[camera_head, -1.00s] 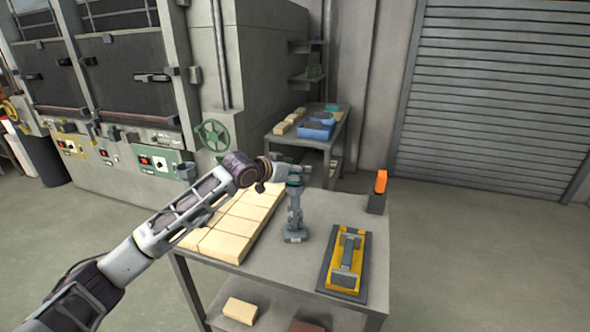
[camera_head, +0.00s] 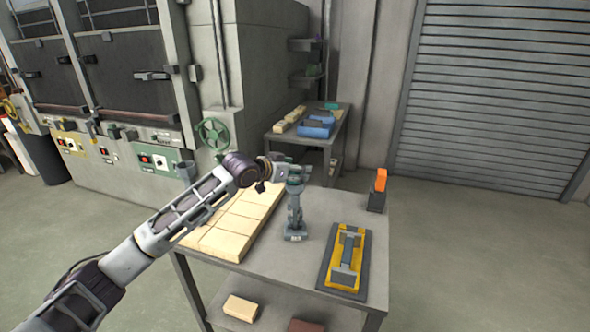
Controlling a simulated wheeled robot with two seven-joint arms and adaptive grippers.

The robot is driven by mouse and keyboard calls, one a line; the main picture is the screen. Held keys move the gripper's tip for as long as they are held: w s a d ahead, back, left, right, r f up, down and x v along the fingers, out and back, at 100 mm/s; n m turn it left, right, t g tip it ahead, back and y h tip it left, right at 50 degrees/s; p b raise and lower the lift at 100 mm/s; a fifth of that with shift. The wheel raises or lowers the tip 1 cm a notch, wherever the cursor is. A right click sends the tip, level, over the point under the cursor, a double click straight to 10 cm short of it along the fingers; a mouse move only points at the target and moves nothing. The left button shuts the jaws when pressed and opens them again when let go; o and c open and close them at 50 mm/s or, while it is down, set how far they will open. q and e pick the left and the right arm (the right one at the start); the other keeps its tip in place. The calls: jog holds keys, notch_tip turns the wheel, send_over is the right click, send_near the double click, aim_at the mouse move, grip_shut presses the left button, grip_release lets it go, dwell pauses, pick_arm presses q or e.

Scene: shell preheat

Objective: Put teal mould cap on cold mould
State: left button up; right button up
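A slim grey-green mould (camera_head: 296,215) stands upright on the near grey table, on a wider foot with a small pale label. My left gripper (camera_head: 296,175) is at the top of this mould, its arm coming in from the lower left. A small dark teal band, perhaps the teal mould cap (camera_head: 294,188), shows right below the gripper at the mould's top. The gripper overlaps it, so I cannot tell whether the fingers hold it or whether it is seated. My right gripper is out of view.
Pale bricks (camera_head: 222,225) lie left of the mould. A yellow-and-grey mould on a dark plate (camera_head: 345,258) lies to the right. An orange-topped dark block (camera_head: 378,190) stands at the far right corner. A back table (camera_head: 340,130) holds blue and teal items.

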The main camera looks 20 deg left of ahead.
pick_arm(q)
jog(key=shift+f, duration=0.4)
jog(key=o, duration=0.7)
jog(key=shift+s, duration=0.1)
jog(key=shift+p+v, duration=1.7)
jog(key=shift+v, duration=3.75)
